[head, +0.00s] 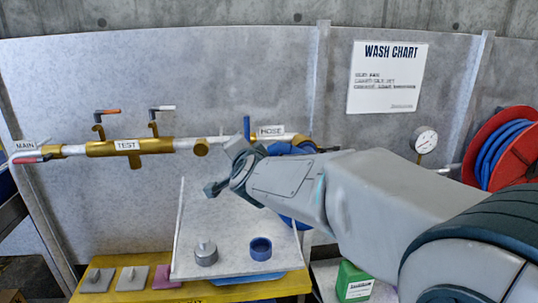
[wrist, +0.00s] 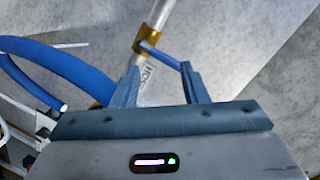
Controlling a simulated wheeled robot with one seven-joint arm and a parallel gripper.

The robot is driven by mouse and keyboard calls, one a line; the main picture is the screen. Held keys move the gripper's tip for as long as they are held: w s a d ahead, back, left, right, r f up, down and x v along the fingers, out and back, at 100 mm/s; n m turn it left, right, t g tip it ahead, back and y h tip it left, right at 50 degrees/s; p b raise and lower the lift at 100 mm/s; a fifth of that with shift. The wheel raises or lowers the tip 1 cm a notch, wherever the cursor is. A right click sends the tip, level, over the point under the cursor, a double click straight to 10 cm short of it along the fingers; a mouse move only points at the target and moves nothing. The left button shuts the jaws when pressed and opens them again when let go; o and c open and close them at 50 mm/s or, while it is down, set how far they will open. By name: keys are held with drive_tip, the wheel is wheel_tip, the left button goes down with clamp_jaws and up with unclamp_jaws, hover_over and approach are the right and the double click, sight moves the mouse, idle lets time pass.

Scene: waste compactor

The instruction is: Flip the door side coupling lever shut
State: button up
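A brass coupling body labelled TEST (head: 128,146) sits on the wall pipe in the head view. I cannot tell which is the door side one. A blue lever (head: 247,127) stands on the pipe by the HOSE label; it also shows in the wrist view (wrist: 165,57) on a brass fitting. My gripper (head: 223,167) is in front of the pipe's right part. In the wrist view my gripper (wrist: 161,86) is open, the blue lever's end close to its right finger; contact is unclear.
A red-handled MAIN valve (head: 28,160) is at far left. A sloped grey panel (head: 225,225) and yellow bench (head: 135,294) lie below. A red hose reel (head: 500,145) is right. Blue hose (wrist: 55,75) crosses the wrist view's left.

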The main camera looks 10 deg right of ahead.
drive_tip(key=w+f+m+t+h+b, duration=0.1)
drive_tip(key=w+m+h+b, duration=0.1)
drive_tip(key=w+m+h, duration=0.35)
drive_tip(key=m+g+h+b, duration=0.2)
drive_tip(key=m+g+h, duration=0.1)
drive_tip(key=m+h, duration=0.6)
approach(279, 144)
drive_tip(key=shift+m+y, duration=0.55)
drive_tip(key=shift+y, duration=0.1)
drive_tip(key=x, duration=0.2)
drive_tip(key=p+x, duration=0.1)
drive_tip(key=x, duration=0.2)
drive_tip(key=p+x, duration=0.1)
drive_tip(key=x, duration=0.2)
drive_tip(key=shift+d+r, duration=0.3)
clamp_jaws()
